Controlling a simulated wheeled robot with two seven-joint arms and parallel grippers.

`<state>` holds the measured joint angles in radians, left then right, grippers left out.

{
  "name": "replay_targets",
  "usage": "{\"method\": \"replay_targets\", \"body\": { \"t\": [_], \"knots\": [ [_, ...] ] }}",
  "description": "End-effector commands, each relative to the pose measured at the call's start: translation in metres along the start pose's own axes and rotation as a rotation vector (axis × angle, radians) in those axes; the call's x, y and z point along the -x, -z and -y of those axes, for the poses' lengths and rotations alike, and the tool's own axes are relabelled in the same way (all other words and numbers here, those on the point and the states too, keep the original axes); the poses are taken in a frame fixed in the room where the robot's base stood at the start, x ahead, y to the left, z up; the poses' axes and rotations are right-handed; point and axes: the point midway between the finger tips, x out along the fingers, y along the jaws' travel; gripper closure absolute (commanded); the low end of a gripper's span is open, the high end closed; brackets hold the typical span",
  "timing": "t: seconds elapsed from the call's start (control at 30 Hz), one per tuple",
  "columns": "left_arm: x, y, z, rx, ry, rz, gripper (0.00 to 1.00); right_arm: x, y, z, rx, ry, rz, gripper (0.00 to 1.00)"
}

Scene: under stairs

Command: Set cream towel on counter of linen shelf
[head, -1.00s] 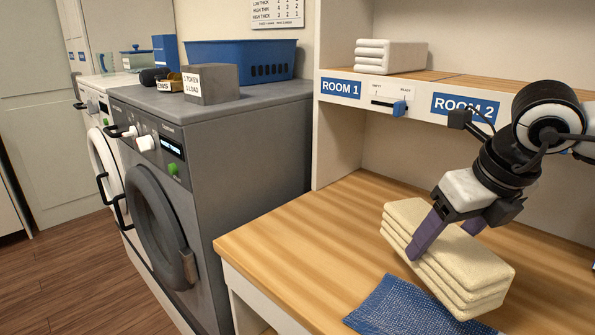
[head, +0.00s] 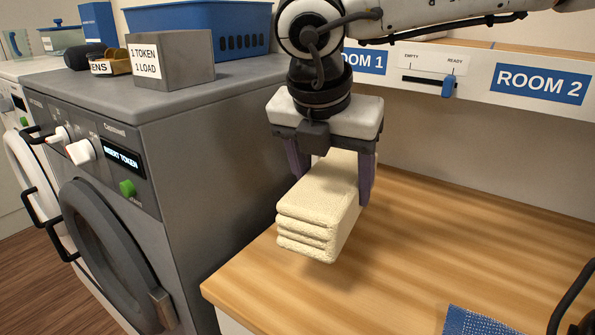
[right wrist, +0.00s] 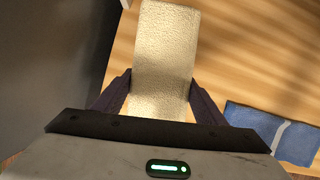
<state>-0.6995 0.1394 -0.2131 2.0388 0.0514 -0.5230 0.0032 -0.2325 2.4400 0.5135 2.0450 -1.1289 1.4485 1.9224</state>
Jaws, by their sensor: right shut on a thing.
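The cream towel (head: 318,208), a folded stack, is in the head view near the left end of the wooden counter (head: 450,240) of the linen shelf. My right gripper (head: 333,192) points down and is shut on the towel, one finger on each side. The right wrist view also shows the towel (right wrist: 165,60) between both fingers (right wrist: 160,95). A shadow lies under the towel; I cannot tell whether its underside touches the wood. My left gripper is not in view.
A grey washer (head: 200,140) stands close at the left of the counter, with a grey token box (head: 172,58) and a blue basket (head: 235,28) on top. A blue woven cloth (head: 470,322) lies at the front right. The counter's middle is clear. The upper shelf carries a ROOM 2 label (head: 541,84).

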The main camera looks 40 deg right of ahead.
Motion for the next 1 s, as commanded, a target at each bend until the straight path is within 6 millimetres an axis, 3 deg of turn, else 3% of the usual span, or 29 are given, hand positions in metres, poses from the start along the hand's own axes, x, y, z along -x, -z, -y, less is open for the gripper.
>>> {"method": "replay_targets", "body": {
  "t": [0.57,1.0],
  "knots": [
    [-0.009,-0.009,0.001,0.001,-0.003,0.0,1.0,-0.003,0.007,-0.005,-0.02,0.004,0.005,0.75],
    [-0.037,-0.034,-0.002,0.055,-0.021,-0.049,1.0,-0.061,0.032,-0.005,-0.017,0.006,0.003,0.75]
  ]
}}
